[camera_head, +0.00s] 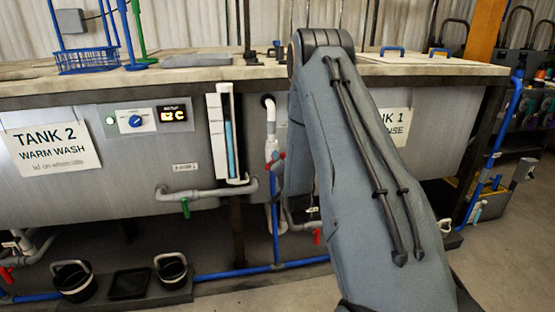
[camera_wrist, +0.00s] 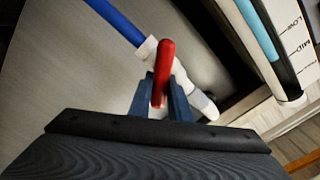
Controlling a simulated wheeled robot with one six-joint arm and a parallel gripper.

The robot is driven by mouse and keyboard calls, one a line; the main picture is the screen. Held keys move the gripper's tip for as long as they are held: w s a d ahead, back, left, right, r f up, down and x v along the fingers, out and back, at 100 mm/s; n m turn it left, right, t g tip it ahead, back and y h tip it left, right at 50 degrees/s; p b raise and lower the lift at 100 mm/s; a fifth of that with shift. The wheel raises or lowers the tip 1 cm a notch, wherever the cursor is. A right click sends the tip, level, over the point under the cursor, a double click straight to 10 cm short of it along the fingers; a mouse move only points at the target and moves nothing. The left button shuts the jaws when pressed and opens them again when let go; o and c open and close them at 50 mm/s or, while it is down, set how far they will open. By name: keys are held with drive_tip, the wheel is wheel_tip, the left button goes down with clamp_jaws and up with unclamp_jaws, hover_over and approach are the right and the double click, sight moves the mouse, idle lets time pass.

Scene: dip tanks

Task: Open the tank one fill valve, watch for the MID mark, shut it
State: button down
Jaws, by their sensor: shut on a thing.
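In the wrist view my gripper (camera_wrist: 161,95) has its two dark blue fingers shut on a red valve handle (camera_wrist: 165,62). The handle lies at an angle across a white pipe fitting (camera_wrist: 185,75) with a blue pipe running into it. The sight gauge (camera_wrist: 283,82) is at the right, with LOW and MID printed on its scale. Its cyan column ends close to MID; the exact level is hard to tell. The gauge also shows in the head view (camera_head: 218,130). There my arm hides my gripper and much of tank one's sign (camera_head: 395,122).
Tank 2 (camera_head: 130,185) stands at the left, with a green-handled valve (camera_head: 185,207) on its lower pipe. Another red handle (camera_head: 317,236) hangs low beside my arm. Black buckets (camera_head: 72,282) stand on a low shelf.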

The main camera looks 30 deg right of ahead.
drive_tip(key=m, duration=0.3)
drive_tip(key=shift+d+f+m, duration=0.1)
drive_tip(key=shift+f+m, duration=0.15)
drive_tip(key=shift+m, duration=0.15)
drive_tip(key=shift+f+m, duration=0.2)
drive_tip(key=shift+m, duration=1.6)
drive_tip(key=shift+s, duration=0.1)
drive_tip(key=c, duration=1.6)
unclamp_jaws()
drive_tip(key=shift+c, duration=0.2)
drive_tip(key=v, duration=0.7)
drive_tip(key=shift+s, duration=0.35)
